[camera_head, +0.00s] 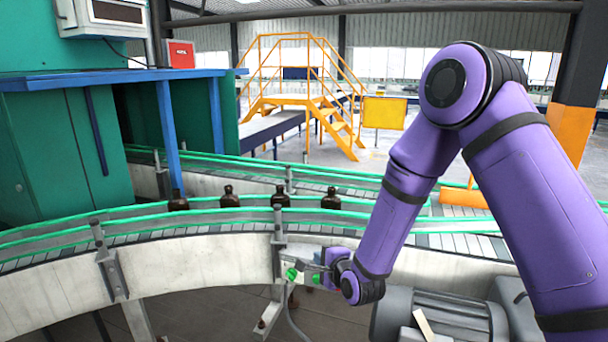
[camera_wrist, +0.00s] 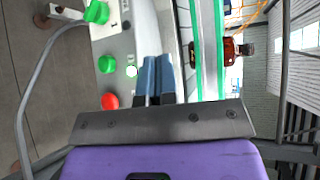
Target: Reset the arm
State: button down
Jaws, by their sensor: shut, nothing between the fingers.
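My purple arm reaches down from the right in the head view. My gripper (camera_head: 312,268) is at its lower end, in front of the conveyor's outer wall, beside a small control box with green buttons (camera_head: 291,274). In the wrist view my gripper's two dark blue fingers (camera_wrist: 156,78) are together with nothing between them. They point toward the control panel (camera_wrist: 124,48), which carries green buttons (camera_wrist: 107,64) and a red button (camera_wrist: 110,101). I cannot tell whether the fingers touch the panel.
Several amber bottles (camera_head: 279,197) stand on the curved conveyor (camera_head: 140,222) between green rails. One bottle also shows in the wrist view (camera_wrist: 231,49). A grey motor (camera_head: 440,316) sits below my arm. A green machine (camera_head: 60,150) stands left; yellow stairs (camera_head: 325,118) are behind.

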jog(key=s+d+r+n+g+h, duration=0.2)
jog(key=s+d+r+n, duration=0.25)
jog(key=d+r, duration=0.5)
jog(key=s+d+r+n+g+h, duration=0.2)
jog(key=s+d+r+n, duration=0.3)
jog(key=r, duration=0.7)
jog(key=s+d+r+n+g, duration=0.1)
jog(key=s+d+r+n, duration=0.1)
jog(key=s, duration=0.7)
jog(key=s+d+r+n+g+h, duration=0.1)
jog(key=s+d+r, duration=0.2)
jog(key=s, duration=0.6)
jog(key=s+d+r+n+g+h, duration=0.1)
jog(key=s+d+r+n+g, duration=0.1)
jog(key=s+d, duration=0.4)
jog(key=s, duration=0.3)
jog(key=shift+r+n, duration=0.25)
jog(key=shift+n, duration=0.1)
jog(key=shift+d, duration=0.1)
